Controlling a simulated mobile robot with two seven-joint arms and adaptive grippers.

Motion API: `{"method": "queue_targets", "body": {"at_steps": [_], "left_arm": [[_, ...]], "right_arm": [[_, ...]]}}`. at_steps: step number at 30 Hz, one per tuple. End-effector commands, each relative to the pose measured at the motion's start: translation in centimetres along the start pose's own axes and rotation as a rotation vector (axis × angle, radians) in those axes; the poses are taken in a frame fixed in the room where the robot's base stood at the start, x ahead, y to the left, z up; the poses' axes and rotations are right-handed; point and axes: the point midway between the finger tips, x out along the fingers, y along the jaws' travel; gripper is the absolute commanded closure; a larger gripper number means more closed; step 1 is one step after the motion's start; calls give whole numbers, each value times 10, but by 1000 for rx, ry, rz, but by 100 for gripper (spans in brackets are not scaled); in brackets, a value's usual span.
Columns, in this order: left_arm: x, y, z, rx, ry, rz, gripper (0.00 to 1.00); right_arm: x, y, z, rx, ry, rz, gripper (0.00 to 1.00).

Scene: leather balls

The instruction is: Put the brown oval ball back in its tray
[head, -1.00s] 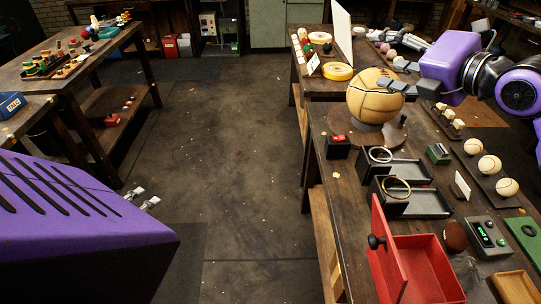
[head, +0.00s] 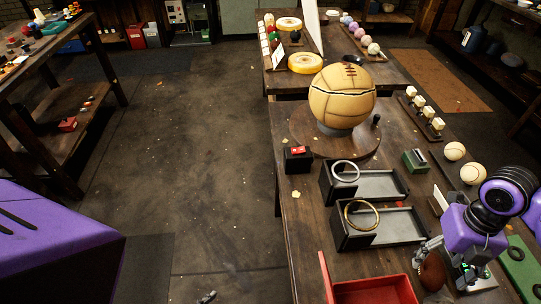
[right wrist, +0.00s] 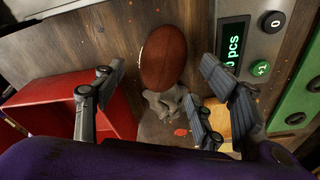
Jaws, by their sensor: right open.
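The brown oval ball (head: 433,271) is at the table's near right, beside the red open box (head: 378,290). In the right wrist view the ball (right wrist: 163,57) is a seamed leather oval, its lower end by a small grey piece (right wrist: 165,103). My right gripper (head: 450,268) is open over the ball, which lies between its spread fingers (right wrist: 165,82) in the wrist view; no grip on it shows. A long dark tray (head: 464,163) bears cream balls; I cannot tell which tray belongs to the brown ball. My left gripper (head: 207,297) barely shows at the bottom edge.
A grey counter with a green display (right wrist: 250,40) is close right of the ball. Two black trays with rings (head: 380,185) (head: 395,222) stand beyond the red box. A big stitched ball (head: 342,95) sits on a round board. A green board (head: 520,265) lies right.

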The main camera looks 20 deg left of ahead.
Motion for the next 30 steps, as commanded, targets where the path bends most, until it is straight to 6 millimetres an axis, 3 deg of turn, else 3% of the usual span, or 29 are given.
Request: {"method": "queue_targets", "body": {"at_steps": [7, 15, 19, 26, 30], "left_arm": [[-1, -1, -4, 1, 6, -1, 38], [-8, -3, 11, -2, -19, -8, 38], [-14, -5, 23, -5, -40, -12, 38], [-15, -5, 24, -5, -43, -13, 38], [-15, -5, 23, -5, -41, -13, 38]], "right_arm": [[36, 0, 4, 1, 1, 1, 35], [42, 0, 4, 0, -3, 1, 35], [41, 0, 4, 1, -3, 1, 52], [41, 0, 4, 1, -3, 1, 82], [41, 0, 4, 1, -3, 1, 85]]}}
